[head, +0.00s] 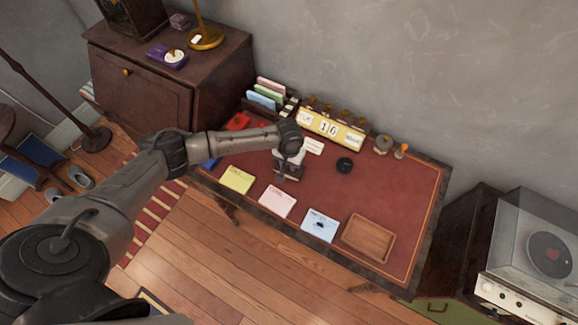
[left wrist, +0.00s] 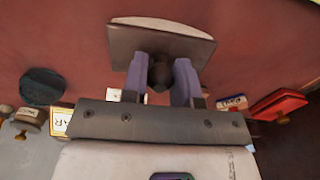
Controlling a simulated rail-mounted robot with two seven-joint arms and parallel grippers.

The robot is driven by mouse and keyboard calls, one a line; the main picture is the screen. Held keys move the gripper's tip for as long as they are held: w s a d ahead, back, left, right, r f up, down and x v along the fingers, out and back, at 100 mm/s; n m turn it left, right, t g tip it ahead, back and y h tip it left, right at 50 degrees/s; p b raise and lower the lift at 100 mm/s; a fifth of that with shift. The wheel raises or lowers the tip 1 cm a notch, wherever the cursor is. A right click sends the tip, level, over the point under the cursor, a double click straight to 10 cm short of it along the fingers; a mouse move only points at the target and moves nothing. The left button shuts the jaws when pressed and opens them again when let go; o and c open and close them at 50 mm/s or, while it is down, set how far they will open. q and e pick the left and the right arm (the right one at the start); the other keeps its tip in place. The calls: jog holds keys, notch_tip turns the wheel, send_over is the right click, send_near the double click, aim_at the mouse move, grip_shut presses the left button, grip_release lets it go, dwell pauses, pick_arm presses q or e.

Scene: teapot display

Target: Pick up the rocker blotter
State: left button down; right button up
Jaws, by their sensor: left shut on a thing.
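The rocker blotter (left wrist: 165,40) shows in the left wrist view as a dark block with a pale curved face and a round dark knob. My left gripper (left wrist: 160,76) is shut on the knob, with one finger on each side of it. There the blotter is mostly hidden by the gripper and arm. I cannot tell whether it touches the desk. My right gripper is not in view.
A calendar block (head: 328,128) stands along the desk's back, with a dark round object (head: 344,164) in front of it. Yellow (head: 237,180), pink (head: 277,202) and blue (head: 320,226) notes lie along the front. A wooden tray (head: 369,238) lies at the front right.

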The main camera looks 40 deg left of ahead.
pick_arm(q)
jog(key=shift+r, duration=0.15)
notch_tip(320, 180, up, 4)
jog(key=shift+p, duration=0.55)
jog(key=w+d+r, duration=0.6)
jog(key=d, duration=0.3)
jog(key=shift+w+d+r, duration=0.3)
jog(key=shift+r, duration=0.1)
